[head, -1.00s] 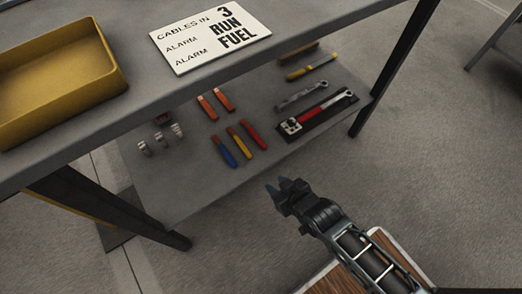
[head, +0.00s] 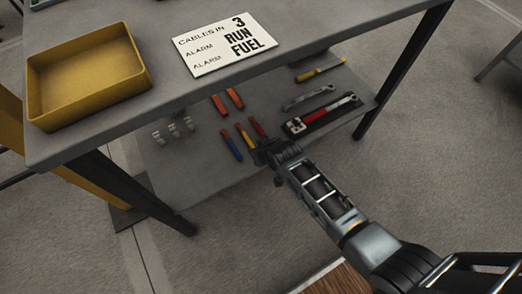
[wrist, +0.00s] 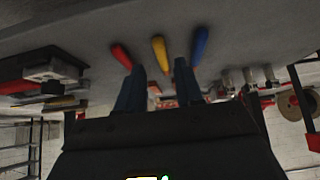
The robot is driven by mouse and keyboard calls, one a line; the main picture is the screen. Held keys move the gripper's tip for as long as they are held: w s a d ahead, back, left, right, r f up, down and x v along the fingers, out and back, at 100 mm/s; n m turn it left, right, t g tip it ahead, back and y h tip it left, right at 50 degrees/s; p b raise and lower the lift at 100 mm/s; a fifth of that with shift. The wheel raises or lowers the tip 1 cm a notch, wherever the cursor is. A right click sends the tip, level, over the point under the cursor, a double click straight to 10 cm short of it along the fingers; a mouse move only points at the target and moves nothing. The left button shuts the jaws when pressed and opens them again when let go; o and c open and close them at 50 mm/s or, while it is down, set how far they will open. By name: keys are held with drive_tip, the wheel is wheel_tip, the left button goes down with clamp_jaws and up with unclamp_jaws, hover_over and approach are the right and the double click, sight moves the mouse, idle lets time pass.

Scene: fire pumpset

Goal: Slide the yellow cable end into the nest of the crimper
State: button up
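The yellow cable end (head: 243,136) lies on the lower shelf between a blue one (head: 231,147) and a red one (head: 256,126). In the wrist view the yellow cable end (wrist: 160,52) shows beyond the gap between my fingertips, with red to its left and blue to its right. My gripper (head: 262,150) is at the near ends of these pieces; its fingers (wrist: 158,75) are apart with nothing between them.
The tabletop (head: 190,97) overhangs the shelf, with a yellow tray (head: 45,110) and a sign (head: 222,45) on it. Orange-red pieces (head: 234,98), small silver fittings (head: 174,130), a wrench (head: 308,97) and a yellow-handled tool (head: 321,74) also lie on the shelf. Dark table legs (head: 130,190) flank it.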

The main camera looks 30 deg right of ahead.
drive_tip(key=shift+b+x, duration=2.7)
drive_tip(key=shift+x, duration=0.1)
clamp_jaws()
drive_tip(key=shift+r, duration=0.15)
drive_tip(key=shift+r+p, duration=1.9)
drive_tip(key=shift+p, duration=0.05)
